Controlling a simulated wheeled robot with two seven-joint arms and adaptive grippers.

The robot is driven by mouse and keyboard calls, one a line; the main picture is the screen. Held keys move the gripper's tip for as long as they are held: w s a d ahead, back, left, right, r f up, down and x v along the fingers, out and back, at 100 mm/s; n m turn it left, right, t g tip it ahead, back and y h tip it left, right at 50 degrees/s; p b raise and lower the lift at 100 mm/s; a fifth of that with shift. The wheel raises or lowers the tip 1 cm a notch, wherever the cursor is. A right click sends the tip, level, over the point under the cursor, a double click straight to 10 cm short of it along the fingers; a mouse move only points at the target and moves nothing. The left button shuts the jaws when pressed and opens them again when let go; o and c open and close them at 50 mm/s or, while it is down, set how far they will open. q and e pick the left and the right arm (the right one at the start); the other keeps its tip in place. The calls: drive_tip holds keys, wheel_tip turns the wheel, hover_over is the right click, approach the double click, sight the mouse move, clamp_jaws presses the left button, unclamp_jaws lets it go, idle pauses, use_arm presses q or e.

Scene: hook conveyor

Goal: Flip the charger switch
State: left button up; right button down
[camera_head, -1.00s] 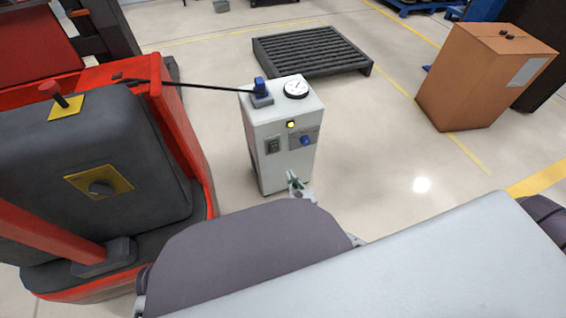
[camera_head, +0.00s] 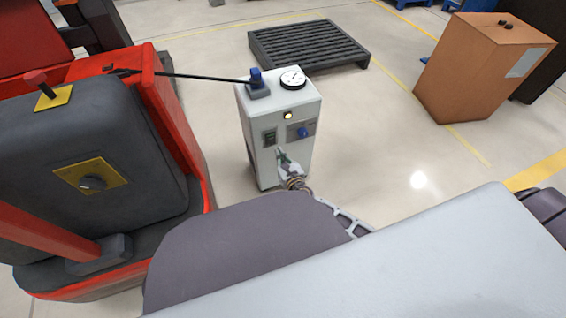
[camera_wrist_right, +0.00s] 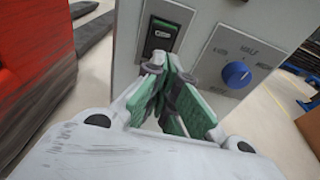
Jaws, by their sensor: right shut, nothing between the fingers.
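The charger (camera_head: 282,120) is a white upright box standing on the floor in the middle of the head view. Its switch (camera_head: 269,137) is a dark and green rocker on the front face; in the right wrist view the switch (camera_wrist_right: 161,36) is in a dark frame, its green part at the top. A blue knob (camera_wrist_right: 237,74) sits to the right of it. My right gripper (camera_head: 281,153) is shut and empty, just below the switch. In the wrist view its green-padded fingertips (camera_wrist_right: 158,66) overlap the switch's lower edge; I cannot tell whether they touch. My left gripper is not in view.
A red and grey truck (camera_head: 90,150) stands close on the left, with a black cable (camera_head: 190,77) running to a blue plug (camera_head: 256,77) on the charger. A dark pallet (camera_head: 308,43) lies behind. A cardboard box (camera_head: 478,70) stands right. Floor between is clear.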

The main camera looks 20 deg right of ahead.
sight(273, 140)
drive_tip(key=w, duration=0.3)
drive_tip(key=shift+r, duration=0.1)
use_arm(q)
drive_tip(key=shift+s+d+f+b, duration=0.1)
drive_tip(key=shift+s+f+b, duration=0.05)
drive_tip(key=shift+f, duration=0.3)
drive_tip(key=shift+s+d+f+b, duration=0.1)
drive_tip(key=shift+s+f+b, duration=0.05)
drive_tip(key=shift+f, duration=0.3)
use_arm(e)
drive_tip(key=shift+w+a+r, duration=0.1)
drive_tip(key=shift+w+r, duration=0.05)
drive_tip(key=shift+w, duration=0.8)
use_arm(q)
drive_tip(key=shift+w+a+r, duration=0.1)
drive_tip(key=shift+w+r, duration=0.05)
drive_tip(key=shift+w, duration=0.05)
